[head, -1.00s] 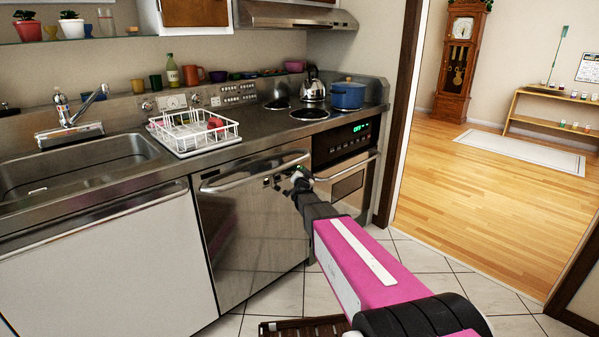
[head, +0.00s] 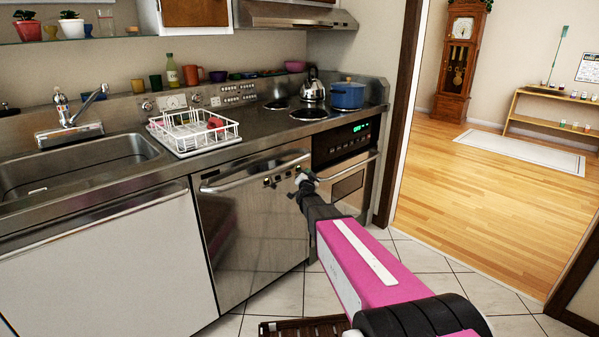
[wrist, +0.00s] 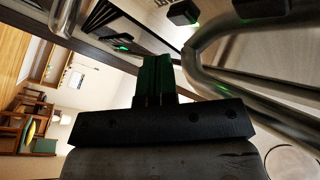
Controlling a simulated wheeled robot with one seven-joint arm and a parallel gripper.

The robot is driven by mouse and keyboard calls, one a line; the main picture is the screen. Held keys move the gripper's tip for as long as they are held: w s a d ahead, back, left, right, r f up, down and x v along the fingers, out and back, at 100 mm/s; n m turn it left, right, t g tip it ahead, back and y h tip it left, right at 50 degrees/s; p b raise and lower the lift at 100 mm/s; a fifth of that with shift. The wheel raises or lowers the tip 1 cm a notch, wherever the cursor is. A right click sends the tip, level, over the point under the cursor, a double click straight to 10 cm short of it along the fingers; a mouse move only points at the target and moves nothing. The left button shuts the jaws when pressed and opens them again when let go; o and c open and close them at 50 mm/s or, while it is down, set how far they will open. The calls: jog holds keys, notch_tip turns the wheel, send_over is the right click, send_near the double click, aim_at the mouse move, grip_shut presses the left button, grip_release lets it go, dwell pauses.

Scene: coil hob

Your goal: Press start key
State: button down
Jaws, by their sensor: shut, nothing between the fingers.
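I cannot tell which key is the start key. My gripper (head: 303,179) is at the right end of this key row, in front of the panel. In the wrist view my fingers (wrist: 154,78) are shut together and empty. Two dark keys show at the top, the nearer one (wrist: 182,13) lit green at its edge and apart from the fingertips. The handle (wrist: 215,75) curves close beside the fingers on the right.
The oven (head: 345,165) with its green display (head: 361,127) is just right of my gripper. A blue pot (head: 347,95) and a kettle (head: 313,86) stand on the hob. A white dish rack (head: 195,137) is on the counter.

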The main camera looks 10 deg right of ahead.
jog(key=s+d, duration=0.2)
jog(key=s, duration=0.1)
jog(key=shift+d, duration=0.1)
dwell(0.7)
jog(key=s+a+f+n+g+y, duration=0.2)
jog(key=s+f+n+g, duration=0.1)
jog(key=s+f+g, duration=0.4)
jog(key=s+a+f+n+g+y, duration=0.1)
jog(key=s+f+n+g+y, duration=0.2)
jog(key=s, duration=0.5)
jog(key=s+d+f+n+g+h, duration=0.1)
jog(key=s+g, duration=0.3)
jog(key=s, duration=0.6)
jog(key=s+d+f+n+g+h, duration=0.1)
jog(key=s+g, duration=0.4)
jog(key=s, duration=0.5)
notch_tip(320, 180, down, 2)
jog(key=shift+s+f+n, duration=0.15)
jog(key=shift+n, duration=0.45)
